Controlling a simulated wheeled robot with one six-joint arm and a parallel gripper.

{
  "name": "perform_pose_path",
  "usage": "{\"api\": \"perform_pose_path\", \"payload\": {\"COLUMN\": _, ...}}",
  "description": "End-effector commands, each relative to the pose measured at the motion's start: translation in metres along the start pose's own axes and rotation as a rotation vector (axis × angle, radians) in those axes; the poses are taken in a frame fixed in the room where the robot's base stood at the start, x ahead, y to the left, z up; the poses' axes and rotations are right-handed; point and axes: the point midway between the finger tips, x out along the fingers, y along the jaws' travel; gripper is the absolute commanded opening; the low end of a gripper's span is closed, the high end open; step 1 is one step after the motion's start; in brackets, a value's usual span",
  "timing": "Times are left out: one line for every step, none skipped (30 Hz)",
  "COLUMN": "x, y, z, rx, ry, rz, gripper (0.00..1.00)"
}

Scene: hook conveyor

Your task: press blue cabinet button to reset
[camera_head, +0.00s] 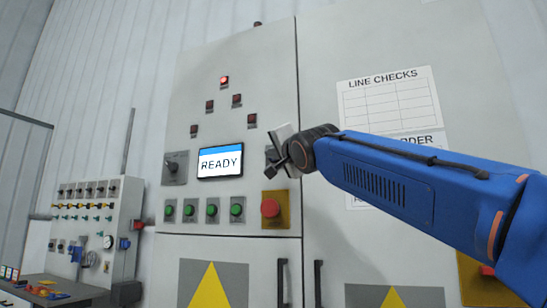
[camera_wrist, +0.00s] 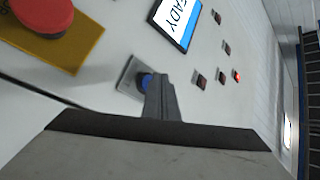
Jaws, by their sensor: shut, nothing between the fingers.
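The blue button (camera_wrist: 145,80) sits on a small grey square plate on the cabinet front, partly covered by my fingers in the wrist view. In the head view my gripper (camera_head: 274,160) hides most of the button's plate, right of the READY screen. My gripper (camera_wrist: 156,80) is shut and empty. Its fingertips overlap the button's edge in the wrist view; I cannot tell whether they touch it. The grey cabinet (camera_head: 240,120) stands upright in front of me.
The READY screen (camera_head: 220,162) is left of my gripper. A red mushroom button on a yellow plate (camera_head: 270,208) is just below. Several green buttons (camera_head: 211,209) line up to its left. One red lamp (camera_head: 224,80) is lit. A cluttered bench (camera_head: 50,287) stands at lower left.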

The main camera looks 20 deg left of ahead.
Motion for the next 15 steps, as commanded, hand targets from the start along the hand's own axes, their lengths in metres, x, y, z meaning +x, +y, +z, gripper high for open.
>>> {"api": "perform_pose_path", "payload": {"x": -0.0013, "y": -0.0009, "z": 0.0012, "rx": 0.000, "ry": -0.001, "rz": 0.000, "gripper": 0.00}}
{"api": "perform_pose_path", "payload": {"x": -0.0016, "y": -0.0011, "z": 0.0015, "rx": -0.001, "ry": -0.001, "rz": 0.000, "gripper": 0.00}}
{"api": "perform_pose_path", "payload": {"x": -0.0018, "y": -0.0011, "z": 0.0018, "rx": -0.001, "ry": -0.001, "rz": 0.000, "gripper": 0.00}}
{"api": "perform_pose_path", "payload": {"x": -0.0019, "y": -0.0012, "z": 0.0018, "rx": -0.001, "ry": -0.001, "rz": 0.000, "gripper": 0.00}}
{"api": "perform_pose_path", "payload": {"x": -0.0018, "y": -0.0011, "z": 0.0018, "rx": -0.001, "ry": 0.000, "rz": 0.000, "gripper": 0.00}}
{"api": "perform_pose_path", "payload": {"x": -0.0018, "y": -0.0011, "z": 0.0018, "rx": -0.001, "ry": -0.001, "rz": 0.000, "gripper": 0.00}}
{"api": "perform_pose_path", "payload": {"x": -0.0018, "y": -0.0011, "z": 0.0018, "rx": -0.001, "ry": 0.000, "rz": 0.000, "gripper": 0.00}}
{"api": "perform_pose_path", "payload": {"x": -0.0017, "y": -0.0011, "z": 0.0018, "rx": -0.001, "ry": -0.001, "rz": 0.000, "gripper": 0.00}}
{"api": "perform_pose_path", "payload": {"x": -0.0017, "y": -0.0011, "z": 0.0018, "rx": -0.001, "ry": -0.001, "rz": 0.000, "gripper": 0.00}}
{"api": "perform_pose_path", "payload": {"x": -0.0018, "y": -0.0011, "z": 0.0019, "rx": -0.001, "ry": -0.001, "rz": 0.000, "gripper": 0.00}}
{"api": "perform_pose_path", "payload": {"x": -0.0021, "y": -0.0014, "z": 0.0021, "rx": -0.001, "ry": -0.001, "rz": 0.000, "gripper": 0.00}}
{"api": "perform_pose_path", "payload": {"x": -0.0029, "y": -0.0022, "z": 0.0027, "rx": -0.001, "ry": -0.001, "rz": 0.000, "gripper": 0.00}}
{"api": "perform_pose_path", "payload": {"x": -0.0039, "y": -0.0030, "z": 0.0036, "rx": 0.000, "ry": -0.001, "rz": 0.000, "gripper": 0.00}}
{"api": "perform_pose_path", "payload": {"x": -0.0052, "y": -0.0041, "z": 0.0047, "rx": 0.001, "ry": -0.002, "rz": 0.000, "gripper": 0.00}}
{"api": "perform_pose_path", "payload": {"x": -0.0073, "y": -0.0059, "z": 0.0064, "rx": -0.001, "ry": -0.002, "rz": -0.001, "gripper": 0.00}}
